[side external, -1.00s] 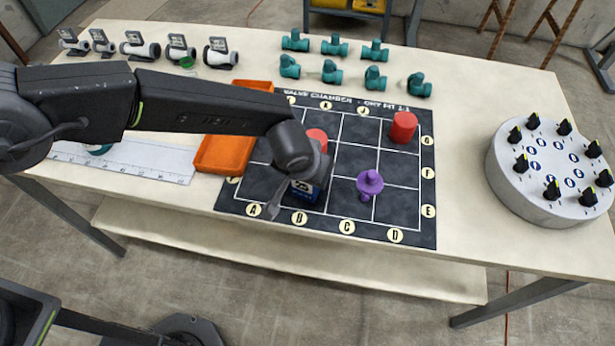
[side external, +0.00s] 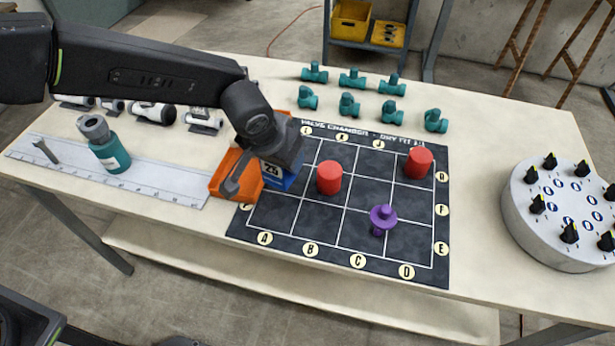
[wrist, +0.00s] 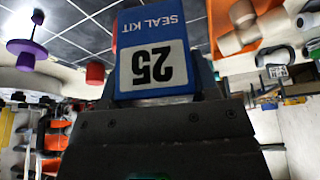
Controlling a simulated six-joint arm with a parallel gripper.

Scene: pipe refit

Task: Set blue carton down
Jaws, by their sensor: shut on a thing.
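The blue carton (side external: 281,178), with a white label reading 25, is in my gripper (side external: 276,163) in the side view. It is by the left edge of the black grid mat (side external: 275,213), next to the orange tray (side external: 222,182). In the wrist view the carton (wrist: 152,50) fills the top middle, with "SEAL KIT 25" upside down. My gripper (wrist: 155,88) is shut on it, a finger on each side. The carton's underside is hidden, and I cannot tell its height above the surface.
Red cylinders (side external: 330,178) (side external: 418,162) and a purple knobbed piece (side external: 382,218) stand on the mat. Teal valves (side external: 350,104) line the back. A teal bottle (side external: 110,150) stands on the ruler strip (side external: 160,180) at left. A round grey dial block (side external: 555,220) stands at right.

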